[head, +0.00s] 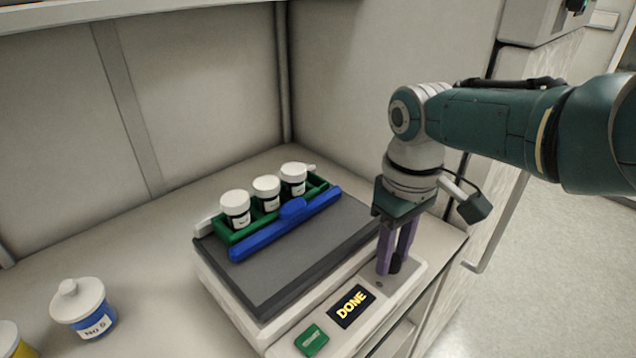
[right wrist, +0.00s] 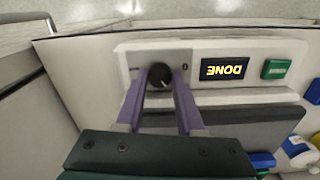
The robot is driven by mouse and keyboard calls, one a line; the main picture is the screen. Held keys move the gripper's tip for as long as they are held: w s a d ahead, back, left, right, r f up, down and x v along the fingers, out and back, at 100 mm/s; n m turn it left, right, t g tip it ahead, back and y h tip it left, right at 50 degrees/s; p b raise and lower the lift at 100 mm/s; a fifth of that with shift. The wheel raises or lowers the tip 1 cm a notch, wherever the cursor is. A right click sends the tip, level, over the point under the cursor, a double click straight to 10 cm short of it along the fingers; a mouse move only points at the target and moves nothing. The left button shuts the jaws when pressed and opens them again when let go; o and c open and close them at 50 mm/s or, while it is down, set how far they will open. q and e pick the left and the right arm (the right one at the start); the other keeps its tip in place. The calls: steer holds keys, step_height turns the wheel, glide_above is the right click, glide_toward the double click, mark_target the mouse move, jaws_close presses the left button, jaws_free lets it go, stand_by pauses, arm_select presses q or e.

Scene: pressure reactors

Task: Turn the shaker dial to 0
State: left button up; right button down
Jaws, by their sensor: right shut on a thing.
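The shaker (head: 300,254) stands on the bench with a dark grey top plate and a light front panel. Its display (head: 352,305) reads DONE; it also shows upside down in the right wrist view (right wrist: 225,69). The black dial (right wrist: 160,75) is at the panel's right end in the head view, with a pale pointer line and a small 0 mark beside it. My right gripper (right wrist: 159,82) points down at the panel, its purple fingers shut on the dial; it also shows in the head view (head: 395,264). My left gripper is not in view.
A green rack (head: 228,235) with white-capped dark jars and a blue bar (head: 285,224) sits on the plate. A green button (head: 311,340) is left of the display. A white-and-blue jar (head: 84,308) stands at left. Walls close in the back.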

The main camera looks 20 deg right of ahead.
steer(key=n, duration=1.2)
steer(key=shift+a+r+n+b, duration=0.1)
steer(key=shift+n+b, duration=0.2)
stand_by(0.4)
steer(key=c, duration=0.5)
jaws_free()
